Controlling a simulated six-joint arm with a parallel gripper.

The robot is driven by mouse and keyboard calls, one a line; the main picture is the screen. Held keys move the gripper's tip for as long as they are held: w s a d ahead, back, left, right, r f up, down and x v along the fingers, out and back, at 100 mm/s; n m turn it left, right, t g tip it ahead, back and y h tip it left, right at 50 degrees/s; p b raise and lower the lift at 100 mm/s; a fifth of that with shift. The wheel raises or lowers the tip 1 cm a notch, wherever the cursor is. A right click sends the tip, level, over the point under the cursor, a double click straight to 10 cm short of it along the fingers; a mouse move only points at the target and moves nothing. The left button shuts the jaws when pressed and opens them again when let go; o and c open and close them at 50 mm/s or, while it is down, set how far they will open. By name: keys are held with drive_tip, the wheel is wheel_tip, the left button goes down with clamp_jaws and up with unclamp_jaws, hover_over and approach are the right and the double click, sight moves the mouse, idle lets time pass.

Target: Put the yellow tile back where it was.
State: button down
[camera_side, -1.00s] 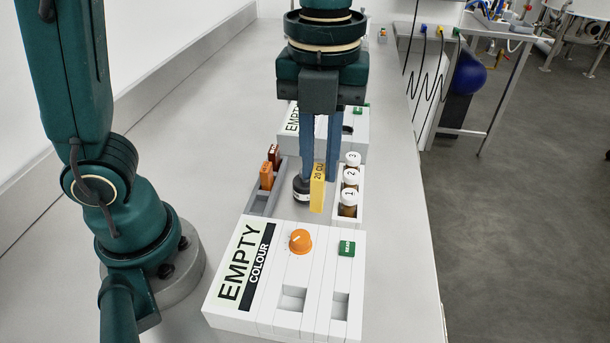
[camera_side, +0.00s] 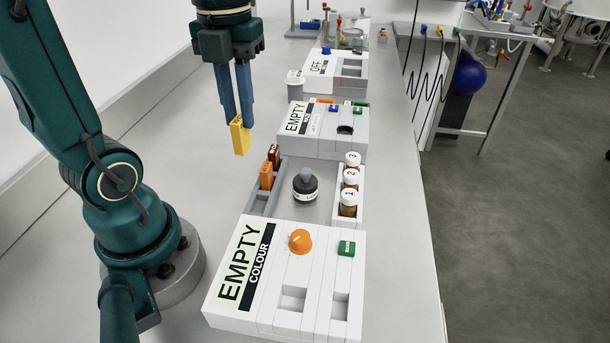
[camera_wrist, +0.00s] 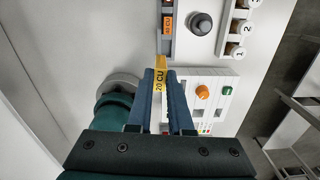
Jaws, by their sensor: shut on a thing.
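The yellow tile (camera_side: 240,135) is held upright between the fingertips of my gripper (camera_side: 239,118), in the air left of the grey rack. In the wrist view the yellow tile (camera_wrist: 160,80) shows dark lettering that reads "20 CU", and my gripper (camera_wrist: 165,76) is closed around it. The grey rack (camera_side: 259,205) holds an orange tile (camera_side: 266,176) and a dark brown tile (camera_side: 274,155) towards its far end. Its near part is empty. The rack also shows at the top of the wrist view (camera_wrist: 166,42).
A black-knobbed round object (camera_side: 305,185) stands right of the rack. A white holder (camera_side: 345,218) carries numbered vials. The "EMPTY COLOUR" box (camera_side: 285,325) stands nearest, and another "EMPTY" box (camera_side: 355,147) stands behind the rack. The bench left of the rack is clear.

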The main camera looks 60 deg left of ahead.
drive_tip(key=s+a+n, duration=0.5)
drive_tip(key=s+a, duration=0.1)
drive_tip(key=a, duration=0.2)
drive_tip(key=shift+n, duration=0.3)
drive_tip(key=shift+w+d+f, duration=1.1)
drive_tip(key=shift+d+f, duration=0.45)
drive_tip(key=shift+f, duration=0.2)
drive_tip(key=shift+w+d+f, duration=1.1)
drive_tip(key=shift+d+f, duration=0.5)
drive_tip(key=shift+f, duration=0.1)
drive_tip(key=shift+w+d+f, duration=1.1)
drive_tip(key=shift+d+f, duration=0.45)
drive_tip(key=shift+f, duration=0.2)
drive_tip(key=shift+f, duration=0.15)
drive_tip(key=shift+f, duration=0.3)
drive_tip(key=c, duration=0.8)
unclamp_jaws()
drive_tip(key=shift+c, duration=0.2)
